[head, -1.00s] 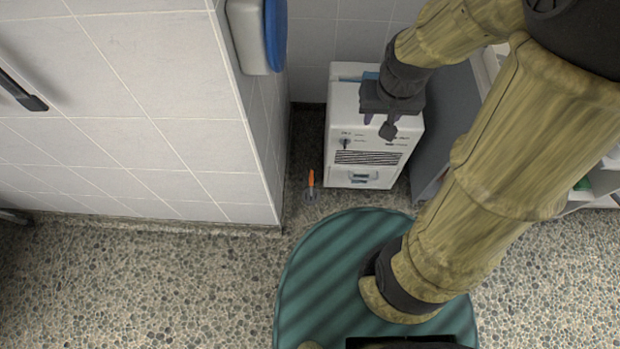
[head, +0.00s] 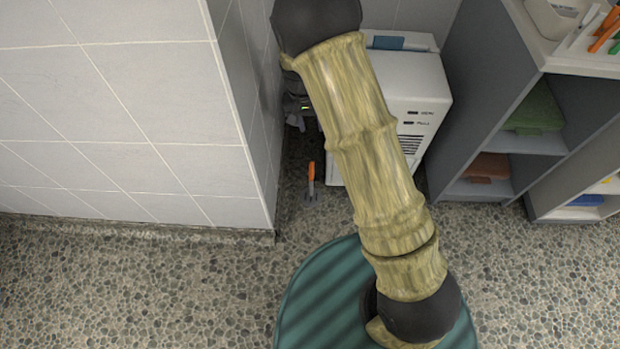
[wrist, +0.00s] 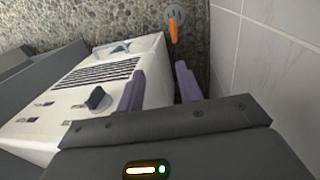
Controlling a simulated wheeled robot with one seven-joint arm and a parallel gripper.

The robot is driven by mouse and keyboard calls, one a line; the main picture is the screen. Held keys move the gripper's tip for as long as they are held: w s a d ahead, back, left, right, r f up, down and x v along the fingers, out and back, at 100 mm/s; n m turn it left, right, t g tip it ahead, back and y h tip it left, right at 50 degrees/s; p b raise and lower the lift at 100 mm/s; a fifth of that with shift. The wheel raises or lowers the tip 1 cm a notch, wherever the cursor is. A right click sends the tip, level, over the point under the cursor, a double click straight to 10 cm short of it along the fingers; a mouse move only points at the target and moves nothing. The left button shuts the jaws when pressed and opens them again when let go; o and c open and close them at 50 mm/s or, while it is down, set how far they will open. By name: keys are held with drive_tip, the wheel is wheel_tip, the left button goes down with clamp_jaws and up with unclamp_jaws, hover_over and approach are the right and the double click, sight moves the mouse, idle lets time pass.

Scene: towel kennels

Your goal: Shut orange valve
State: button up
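A small thing with an orange handle (head: 312,172) and a grey end is low by the floor in the gap between the tiled wall and the white machine. It fits the orange valve, but is too small to read surely. It also shows at the top of the wrist view (wrist: 173,30), beyond the fingertips. My gripper (wrist: 159,70) is open, with two purple-grey fingers apart and nothing between them. In the head view it is mostly hidden behind my arm, high in the same gap. It is not touching the orange handle.
The white machine (head: 425,85) with a vent and a dark knob (wrist: 97,97) stands close beside my gripper. The tiled wall (head: 130,110) closes the other side. A grey shelf unit (head: 470,95) stands to the right. The pebbled floor (head: 150,290) is clear at the left front.

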drive_tip(key=b, duration=0.3)
hover_over(311, 171)
drive_tip(key=a, duration=0.4)
wheel_tip(311, 171, down, 8)
drive_tip(key=shift+d+f+h, duration=0.15)
drive_tip(key=shift+h, duration=0.15)
drive_tip(key=shift+f, duration=0.1)
drive_tip(key=d+f+b, duration=0.1)
drive_tip(key=f+b, duration=0.2)
drive_tip(key=f, duration=0.2)
drive_tip(key=d+f+b, duration=0.1)
drive_tip(key=f+b, duration=0.2)
drive_tip(key=f, duration=0.3)
drive_tip(key=d+f+b, duration=0.1)
drive_tip(key=f+b, duration=0.3)
drive_tip(key=f, duration=0.2)
drive_tip(key=shift+d, duration=0.2)
clamp_jaws()
